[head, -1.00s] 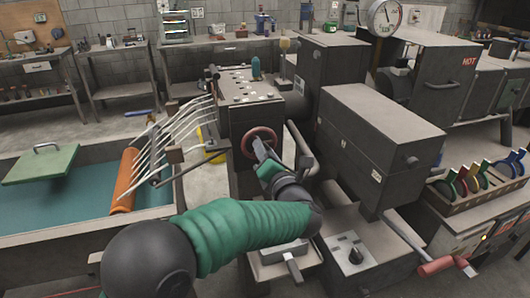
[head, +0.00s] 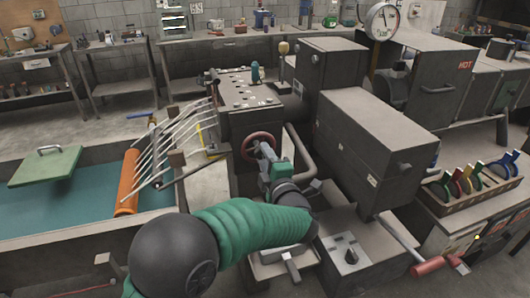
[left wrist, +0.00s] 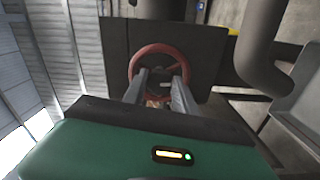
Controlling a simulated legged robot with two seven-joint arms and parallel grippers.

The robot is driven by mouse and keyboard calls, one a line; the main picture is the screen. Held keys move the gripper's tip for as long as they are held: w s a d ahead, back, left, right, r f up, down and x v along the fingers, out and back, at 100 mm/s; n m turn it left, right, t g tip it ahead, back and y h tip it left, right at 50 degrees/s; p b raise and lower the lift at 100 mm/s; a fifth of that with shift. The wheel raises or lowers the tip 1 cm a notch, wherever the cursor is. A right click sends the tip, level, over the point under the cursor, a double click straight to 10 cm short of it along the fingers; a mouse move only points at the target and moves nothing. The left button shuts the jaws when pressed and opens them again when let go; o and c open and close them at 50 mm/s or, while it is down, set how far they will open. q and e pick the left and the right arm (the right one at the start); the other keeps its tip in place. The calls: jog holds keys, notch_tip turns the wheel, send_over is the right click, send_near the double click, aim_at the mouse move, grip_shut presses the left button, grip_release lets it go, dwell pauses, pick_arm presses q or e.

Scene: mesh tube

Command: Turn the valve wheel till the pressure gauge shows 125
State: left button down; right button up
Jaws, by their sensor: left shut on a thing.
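The red valve wheel (head: 261,134) stands upright on the front face of a dark metal box. It also shows in the left wrist view (left wrist: 158,47), straight ahead of the gripper. My left gripper (head: 265,149) is at the wheel. In the left wrist view its two fingers (left wrist: 162,75) reach the lower middle of the wheel and are shut on it; the exact contact is partly hidden. The round white pressure gauge (head: 383,20) stands at the back, upper right of the wheel. Its needle points near the top, but its numbers are too small to read. My right gripper is not in view.
A bent pipe (head: 302,155) runs close to the right of the wheel. White rods (head: 190,128) and an orange roller (head: 127,183) over a tank are at left. A large grey housing (head: 370,140) and a red-handled crank (head: 428,265) are at right.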

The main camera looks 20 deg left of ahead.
pick_arm(q)
jog(key=m+p, duration=0.3)
jog(key=m, duration=0.2)
jog(key=shift+f, duration=0.2)
jog(key=shift+f, duration=0.1)
dwell(0.4)
jog(key=c, duration=1)
grip_release()
jog(key=shift+w, duration=0.1)
